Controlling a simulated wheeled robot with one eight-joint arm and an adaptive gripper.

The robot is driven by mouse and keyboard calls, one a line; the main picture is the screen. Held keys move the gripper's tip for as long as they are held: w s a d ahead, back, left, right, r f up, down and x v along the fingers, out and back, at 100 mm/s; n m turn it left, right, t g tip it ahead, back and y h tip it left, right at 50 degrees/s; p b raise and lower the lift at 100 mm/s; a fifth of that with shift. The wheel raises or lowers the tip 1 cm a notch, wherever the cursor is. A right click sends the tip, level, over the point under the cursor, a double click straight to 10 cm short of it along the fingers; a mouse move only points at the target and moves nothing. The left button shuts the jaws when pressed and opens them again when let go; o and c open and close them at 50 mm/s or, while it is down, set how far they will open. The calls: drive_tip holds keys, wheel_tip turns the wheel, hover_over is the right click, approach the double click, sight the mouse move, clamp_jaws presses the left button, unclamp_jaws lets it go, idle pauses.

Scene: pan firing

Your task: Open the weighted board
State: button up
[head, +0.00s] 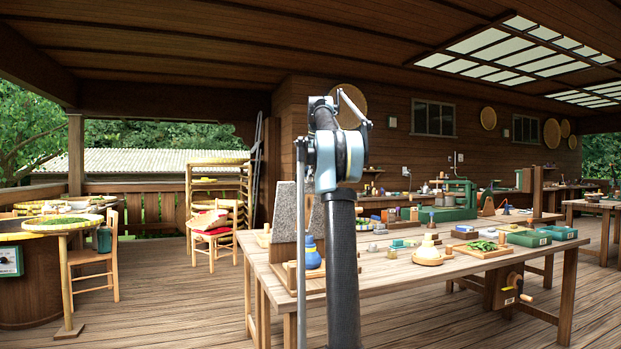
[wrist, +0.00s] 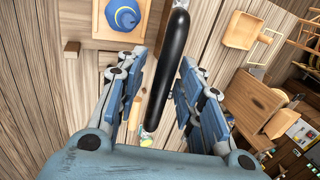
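A tall grey stone-like block (head: 284,212) stands on a wooden base (head: 288,272) at the near left corner of the table. I cannot tell for certain whether this is the weighted board; my arm hides part of it. A blue pot-like object (head: 310,252) is beside it, and a round blue object on a wooden board shows at the top of the wrist view (wrist: 124,14). My gripper (wrist: 162,75) is open, its fingers well apart. A long black bar (wrist: 165,70) shows in the gap between them; whether it is within reach or beyond cannot be told. The head view does not show the gripper.
The table (head: 400,278) carries a stacked pale cone on a round plate (head: 428,252), a tray of green pieces (head: 483,249) and green boxes (head: 529,238). A crank (head: 522,290) sticks out from its front. Chairs and a round table stand left; open floor lies between.

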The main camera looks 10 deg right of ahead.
drive_tip(key=v, duration=1.1)
drive_tip(key=shift+r, duration=0.45)
drive_tip(key=shift+s, duration=0.15)
drive_tip(key=s+a+f+n+g, duration=0.1)
drive_tip(key=s+a+f+n, duration=0.3)
drive_tip(key=s+f, duration=0.65)
drive_tip(key=s+a+f+n, duration=0.3)
drive_tip(key=s+f+n, duration=0.2)
drive_tip(key=s+f, duration=0.6)
drive_tip(key=s+a+f+n, duration=0.1)
drive_tip(key=s+f+n, duration=0.1)
drive_tip(key=s+f, duration=0.7)
drive_tip(key=s+f+n, duration=0.3)
drive_tip(key=s+f, duration=0.7)
drive_tip(key=f, duration=0.6)
drive_tip(key=s+a+f+n, duration=0.1)
drive_tip(key=s+f+n, duration=0.1)
drive_tip(key=s+f, duration=0.7)
wheel_tip(320, 180, down, 5)
drive_tip(key=shift+s+a+r+g+h, duration=0.25)
drive_tip(key=shift+s+a+g+h, duration=0.05)
drive_tip(key=shift+a+g, duration=0.1)
